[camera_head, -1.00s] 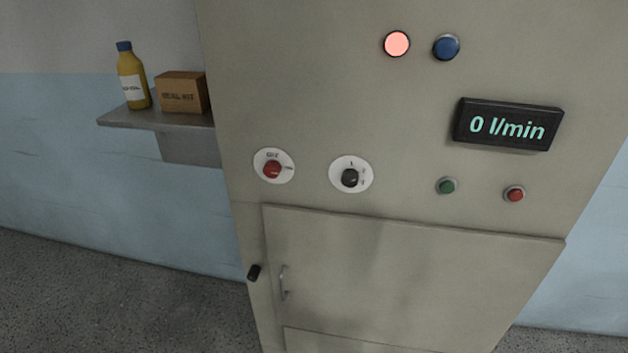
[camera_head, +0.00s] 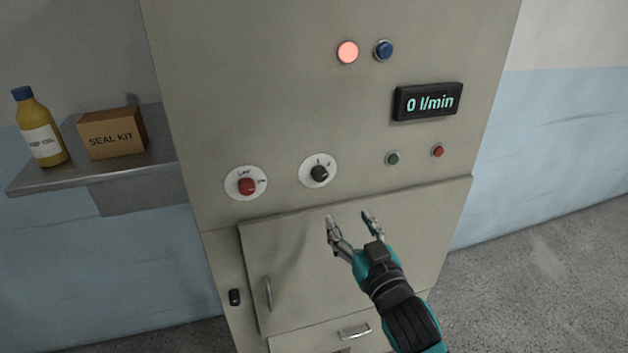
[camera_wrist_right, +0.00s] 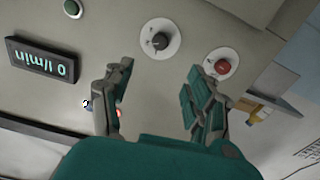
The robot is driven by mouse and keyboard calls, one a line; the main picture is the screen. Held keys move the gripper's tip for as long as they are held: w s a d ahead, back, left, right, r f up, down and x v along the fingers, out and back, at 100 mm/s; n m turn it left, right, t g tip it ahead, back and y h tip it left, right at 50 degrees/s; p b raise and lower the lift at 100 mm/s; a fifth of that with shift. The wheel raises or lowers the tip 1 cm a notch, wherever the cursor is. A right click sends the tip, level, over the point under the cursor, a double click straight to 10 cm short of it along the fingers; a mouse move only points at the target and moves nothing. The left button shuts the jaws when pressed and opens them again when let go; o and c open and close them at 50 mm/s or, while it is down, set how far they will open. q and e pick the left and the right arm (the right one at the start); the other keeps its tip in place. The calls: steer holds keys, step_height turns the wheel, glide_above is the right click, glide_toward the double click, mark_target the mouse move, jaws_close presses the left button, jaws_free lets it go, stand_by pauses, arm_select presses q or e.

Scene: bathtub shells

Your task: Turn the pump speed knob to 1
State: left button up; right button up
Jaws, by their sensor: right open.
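The pump cabinet (camera_head: 250,90) carries a black knob (camera_head: 320,173) on a round white dial plate at its middle. The tiny dial marks are hard to read. In the right wrist view the black knob (camera_wrist_right: 160,41) shows beyond the fingers, near the top centre. My right gripper (camera_head: 350,219) is open and empty, below and slightly right of the knob in the head view, apart from it. A red knob (camera_head: 247,186) on another white plate sits to the left. My left gripper is not in view.
The display (camera_head: 427,102) reads 0 l/min. A lit pinkish lamp (camera_head: 347,52) and a blue button (camera_head: 383,50) are above; green (camera_head: 392,158) and red (camera_head: 438,150) buttons lie right. A shelf (camera_head: 140,195) at left holds a yellow bottle (camera_head: 42,128) and a seal kit box (camera_head: 112,133).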

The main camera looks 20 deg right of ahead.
mark_target(321, 177)
steer(key=w+p, duration=0.1)
steer(key=w, duration=0.4)
steer(key=w+p, duration=0.1)
steer(key=w, duration=0.4)
steer(key=w+p, duration=0.2)
steer(key=w, duration=0.3)
steer(key=shift+a, duration=0.25)
steer(key=shift+w, duration=0.3)
steer(key=shift+w+a, duration=0.1)
steer(key=shift+w, duration=0.1)
steer(key=shift+c, duration=0.7)
steer(key=c, duration=1)
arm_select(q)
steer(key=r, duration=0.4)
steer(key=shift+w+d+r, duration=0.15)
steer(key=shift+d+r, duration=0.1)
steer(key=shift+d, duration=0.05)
